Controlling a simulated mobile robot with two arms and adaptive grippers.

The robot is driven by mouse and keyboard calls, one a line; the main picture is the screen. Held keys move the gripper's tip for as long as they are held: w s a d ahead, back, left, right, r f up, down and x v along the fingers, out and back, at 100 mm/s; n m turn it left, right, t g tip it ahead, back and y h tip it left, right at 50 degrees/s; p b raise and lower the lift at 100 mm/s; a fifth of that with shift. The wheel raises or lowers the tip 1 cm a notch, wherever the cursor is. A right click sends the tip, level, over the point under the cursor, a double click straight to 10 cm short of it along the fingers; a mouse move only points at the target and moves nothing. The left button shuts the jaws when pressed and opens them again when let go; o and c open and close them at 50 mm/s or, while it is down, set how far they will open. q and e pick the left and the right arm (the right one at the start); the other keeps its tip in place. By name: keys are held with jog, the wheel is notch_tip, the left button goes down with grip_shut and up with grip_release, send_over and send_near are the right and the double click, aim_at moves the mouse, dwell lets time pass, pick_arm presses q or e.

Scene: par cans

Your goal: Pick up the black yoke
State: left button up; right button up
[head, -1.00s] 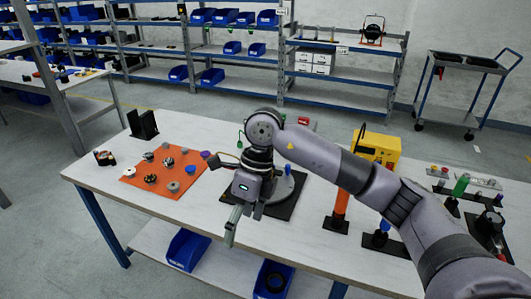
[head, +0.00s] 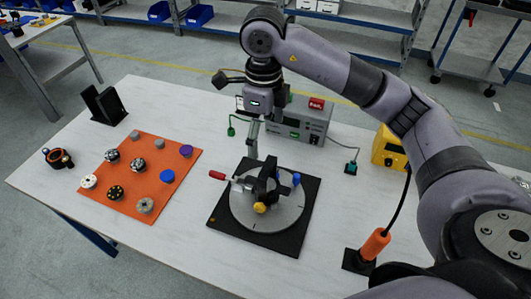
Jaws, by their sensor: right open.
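A dark, upright piece that looks like the black yoke (head: 264,182) stands on a round grey turntable (head: 285,214) on a black square mat. A yellow knob (head: 260,207), a blue knob (head: 296,179) and a red-handled clamp (head: 217,175) are around it. My right gripper (head: 252,152) is open and points down just behind and above the dark piece. Its fingers overlap in this view, and I cannot tell whether they touch the piece. My left gripper is not in view.
An orange mat (head: 128,197) with several small parts lies to the left. A black angled stand (head: 104,105) is behind it. A grey electrical box (head: 300,121) stands behind the turntable. An orange-handled tool (head: 375,243) and a yellow box (head: 388,149) are on the right.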

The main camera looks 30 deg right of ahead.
aim_at(265, 168)
jog(key=f, duration=0.1)
jog(key=f+p, duration=0.1)
jog(key=f, duration=0.2)
jog(key=shift+s+f+p, duration=0.3)
jog(key=shift+s, duration=0.05)
notch_tip(265, 168, down, 4)
jog(key=shift+r+p, duration=0.15)
jog(key=shift+p, duration=0.3)
jog(key=f, duration=0.3)
jog(key=shift+w+f+p, duration=0.2)
jog(key=shift+f+p, duration=0.1)
jog(key=shift+p, duration=0.1)
jog(key=shift+f+p, duration=0.3)
jog(key=shift+f, duration=0.05)
jog(key=f, duration=0.1)
jog(key=f+p, duration=0.1)
jog(key=f, duration=0.1)
jog(key=shift+s+d+f+p, duration=0.1)
jog(key=shift+d+f+p, duration=0.2)
jog(key=shift+d, duration=0.05)
jog(key=shift+f, duration=0.45)
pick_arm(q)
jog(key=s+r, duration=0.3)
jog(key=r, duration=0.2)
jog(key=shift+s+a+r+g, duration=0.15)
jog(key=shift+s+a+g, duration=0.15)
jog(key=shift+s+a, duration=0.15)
